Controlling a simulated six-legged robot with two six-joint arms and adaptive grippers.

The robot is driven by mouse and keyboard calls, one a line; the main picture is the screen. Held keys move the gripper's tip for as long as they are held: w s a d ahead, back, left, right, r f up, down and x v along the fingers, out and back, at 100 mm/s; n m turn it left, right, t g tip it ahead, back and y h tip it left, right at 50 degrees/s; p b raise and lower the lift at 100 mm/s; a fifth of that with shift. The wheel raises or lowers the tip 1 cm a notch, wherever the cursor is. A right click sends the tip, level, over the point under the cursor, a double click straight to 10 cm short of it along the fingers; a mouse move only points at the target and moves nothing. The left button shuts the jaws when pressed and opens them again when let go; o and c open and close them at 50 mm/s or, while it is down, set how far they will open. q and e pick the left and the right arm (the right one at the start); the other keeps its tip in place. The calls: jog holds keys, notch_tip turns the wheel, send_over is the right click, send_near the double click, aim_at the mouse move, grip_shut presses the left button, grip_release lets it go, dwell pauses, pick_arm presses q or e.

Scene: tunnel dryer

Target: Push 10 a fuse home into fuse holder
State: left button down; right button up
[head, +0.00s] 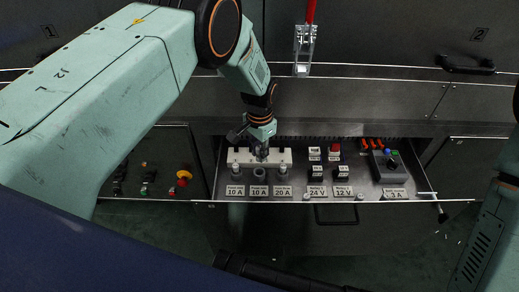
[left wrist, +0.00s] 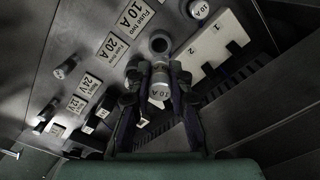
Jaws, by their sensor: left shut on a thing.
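My left gripper (head: 262,152) points down over the panel, near the white rack (head: 240,156). In the left wrist view my left gripper (left wrist: 156,90) is shut on a pale cylindrical fuse marked 10 A (left wrist: 158,93). The fuse two holder (left wrist: 160,43), beside the label "Fuse two 10 A" (left wrist: 130,15), is a round ring with a dark open centre, apart from the held fuse in the picture. Another 10 A fuse (left wrist: 198,8) stands in the holder beyond it. The fuse three holder is partly hidden by a finger. My right gripper is not in view.
The white rack (left wrist: 207,55) with dark slots runs close beside the holders. A red-handled clamp (head: 304,45) is behind.

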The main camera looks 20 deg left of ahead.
pick_arm(q)
jog(key=shift+f+b, duration=1.7)
jog(key=shift+f, duration=0.85)
jog(key=shift+f+b, duration=0.9)
jog(key=shift+f, duration=0.3)
jog(key=c, duration=1.1)
grip_release()
jog(key=shift+c, duration=0.2)
jog(key=shift+r, duration=0.1)
notch_tip(320, 180, up, 12)
jog(key=shift+f, duration=0.1)
